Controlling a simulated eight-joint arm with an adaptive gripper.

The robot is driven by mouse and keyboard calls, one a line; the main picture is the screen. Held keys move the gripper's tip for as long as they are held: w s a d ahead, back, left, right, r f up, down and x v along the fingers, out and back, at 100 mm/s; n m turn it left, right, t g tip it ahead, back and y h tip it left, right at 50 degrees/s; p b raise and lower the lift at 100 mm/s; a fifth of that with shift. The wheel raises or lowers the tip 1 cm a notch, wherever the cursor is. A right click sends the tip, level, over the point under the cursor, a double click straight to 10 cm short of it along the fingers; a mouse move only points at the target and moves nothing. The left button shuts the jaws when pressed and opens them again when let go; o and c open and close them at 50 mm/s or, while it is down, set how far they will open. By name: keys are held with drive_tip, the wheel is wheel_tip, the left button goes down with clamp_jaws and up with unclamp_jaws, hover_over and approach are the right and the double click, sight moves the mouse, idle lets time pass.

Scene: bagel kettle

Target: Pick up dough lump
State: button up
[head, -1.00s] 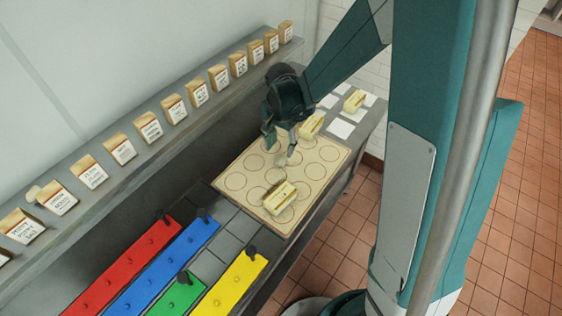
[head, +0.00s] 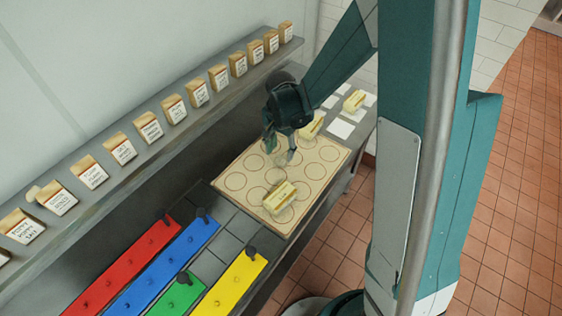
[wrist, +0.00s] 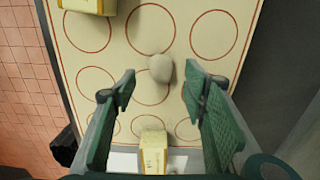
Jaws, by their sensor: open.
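A small pale round dough lump (wrist: 160,68) lies on the cream board with printed circles (wrist: 112,55), at the edge of one circle in the wrist view. My gripper (wrist: 160,82) is open, with its two green fingers apart and nothing between them touching either pad. The lump shows just beyond the gap between the fingertips, roughly centred. In the head view my gripper (head: 279,150) hangs low over the middle of the board (head: 320,170), and the lump is hard to make out there.
A yellow block (head: 279,197) sits on the near part of the board, another (head: 311,125) behind the gripper, and a third (head: 354,101) on white squares. Red (head: 125,270), blue (head: 165,268), green (head: 178,295) and yellow (head: 236,284) strips lie at front. Paper bags line the shelf (head: 155,150).

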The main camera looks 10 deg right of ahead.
sight(281, 159)
drive_tip(key=shift+f, duration=2.6)
drive_tip(key=shift+c, duration=0.7)
drive_tip(key=c, duration=0.8)
